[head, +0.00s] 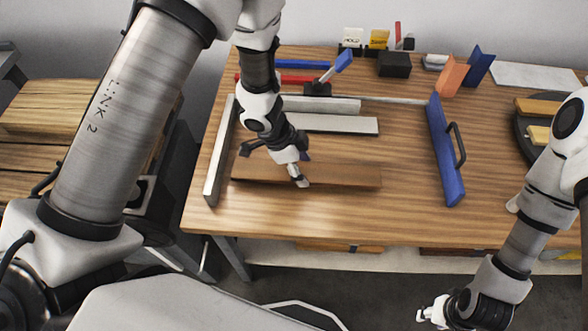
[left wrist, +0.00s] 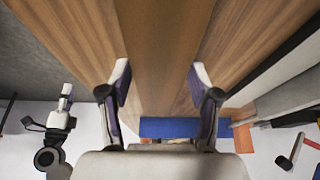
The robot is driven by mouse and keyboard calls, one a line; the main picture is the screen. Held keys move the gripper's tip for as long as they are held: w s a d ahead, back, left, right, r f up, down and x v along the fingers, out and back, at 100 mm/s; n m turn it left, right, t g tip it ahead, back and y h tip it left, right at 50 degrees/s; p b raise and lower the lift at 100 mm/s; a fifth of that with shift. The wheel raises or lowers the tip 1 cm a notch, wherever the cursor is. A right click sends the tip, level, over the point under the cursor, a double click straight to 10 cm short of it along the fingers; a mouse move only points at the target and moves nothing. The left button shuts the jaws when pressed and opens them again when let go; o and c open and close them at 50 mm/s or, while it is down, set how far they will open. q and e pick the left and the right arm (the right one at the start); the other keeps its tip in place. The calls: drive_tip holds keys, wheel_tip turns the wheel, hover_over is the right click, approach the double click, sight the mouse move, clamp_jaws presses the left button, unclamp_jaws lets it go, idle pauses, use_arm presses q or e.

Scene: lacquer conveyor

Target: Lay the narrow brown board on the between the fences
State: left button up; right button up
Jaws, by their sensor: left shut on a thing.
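The narrow brown board (head: 345,175) lies lengthwise left to right near the front of the wooden table, at table height or just above it; I cannot tell which. My left gripper (head: 300,180) is over its middle. In the left wrist view, the board (left wrist: 165,40) runs between the two fingers of the left gripper (left wrist: 162,80), which is shut on its long edges. A pale fence (head: 220,150) stands at the left and a blue fence with a black handle (head: 445,150) at the right. My right gripper (head: 432,314) is off the table at the lower right; its jaw opening is unclear.
A pale grey board (head: 335,124) lies behind the brown one, before a light rail (head: 330,104). A black block (head: 394,64), orange piece (head: 453,76) and blue piece (head: 478,66) stand at the back. Bare table lies between the brown board and the blue fence.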

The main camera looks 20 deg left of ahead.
use_arm(q)
wheel_tip(320, 180, down, 3)
drive_tip(key=shift+w+a+r+b, duration=0.1)
drive_tip(key=shift+a+r+b, duration=0.1)
drive_tip(key=shift+b, duration=0.25)
drive_tip(key=shift+d, duration=0.1)
drive_tip(key=shift+d+r, duration=0.15)
drive_tip(key=shift+r, duration=0.1)
drive_tip(key=shift+f, duration=0.1)
use_arm(e)
wheel_tip(320, 180, down, 2)
drive_tip(key=shift+d+f, duration=0.1)
drive_tip(key=shift+f, duration=0.1)
use_arm(q)
drive_tip(key=o, duration=1.3)
drive_tip(key=shift+f, duration=0.1)
use_arm(e)
drive_tip(key=shift+w, duration=0.1)
use_arm(q)
drive_tip(key=shift+o, duration=0.2)
drive_tip(key=p+v, duration=0.4)
drive_tip(key=v, duration=0.8)
drive_tip(key=shift+p, duration=0.35)
use_arm(e)
wheel_tip(320, 180, up, 4)
drive_tip(key=shift+r, duration=0.15)
